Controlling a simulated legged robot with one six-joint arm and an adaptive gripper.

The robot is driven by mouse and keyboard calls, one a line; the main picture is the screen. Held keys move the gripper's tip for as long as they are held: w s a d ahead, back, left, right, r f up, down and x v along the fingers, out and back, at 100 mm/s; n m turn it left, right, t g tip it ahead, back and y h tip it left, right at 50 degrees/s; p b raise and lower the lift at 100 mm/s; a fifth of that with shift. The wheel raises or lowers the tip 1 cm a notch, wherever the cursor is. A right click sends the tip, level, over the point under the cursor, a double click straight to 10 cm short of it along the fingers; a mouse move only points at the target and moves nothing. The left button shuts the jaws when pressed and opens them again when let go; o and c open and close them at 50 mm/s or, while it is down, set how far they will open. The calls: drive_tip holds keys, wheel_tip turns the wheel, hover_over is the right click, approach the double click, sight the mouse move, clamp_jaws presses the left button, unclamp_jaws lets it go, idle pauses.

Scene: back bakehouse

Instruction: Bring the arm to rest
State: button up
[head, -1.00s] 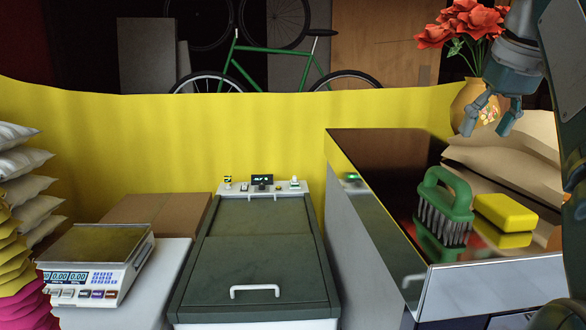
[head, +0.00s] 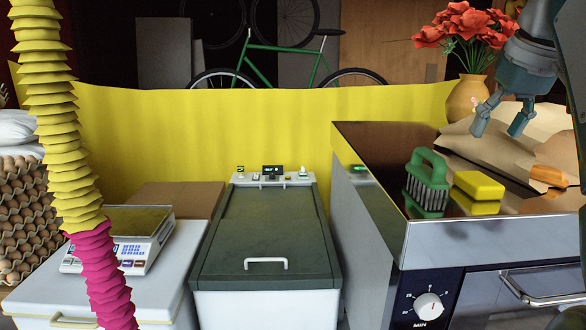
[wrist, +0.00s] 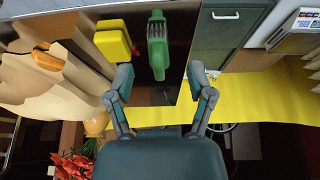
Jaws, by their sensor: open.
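My gripper (head: 502,122) is at the upper right of the head view, above the dark glossy counter top (head: 385,150). Its two fingers are apart with nothing between them. In the wrist view my gripper (wrist: 160,85) also shows open and empty. A green brush (head: 428,182) stands on the counter, bristles down, with a yellow block (head: 478,190) beside it. Both are apart from the fingers. They also show in the wrist view, the brush (wrist: 157,45) ahead between the fingertips and the yellow block (wrist: 112,38) to its left.
A vase (head: 466,98) of red flowers (head: 462,35) and crumpled brown paper (head: 500,132) are near my gripper. A lidded chest (head: 265,225) stands left of the counter.

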drive_tip(key=s+a+f, duration=0.4)
drive_tip(key=f, duration=0.7)
drive_tip(key=s+a+f, duration=0.4)
drive_tip(key=s+f, duration=0.1)
drive_tip(key=f, duration=0.7)
drive_tip(key=s+a+f+t, duration=0.1)
drive_tip(key=s+a+f, duration=0.3)
drive_tip(key=f, duration=0.7)
drive_tip(key=shift+s+a+f, duration=0.3)
drive_tip(key=shift+s, duration=0.35)
drive_tip(key=shift+c, duration=0.8)
drive_tip(key=shift+d, duration=0.1)
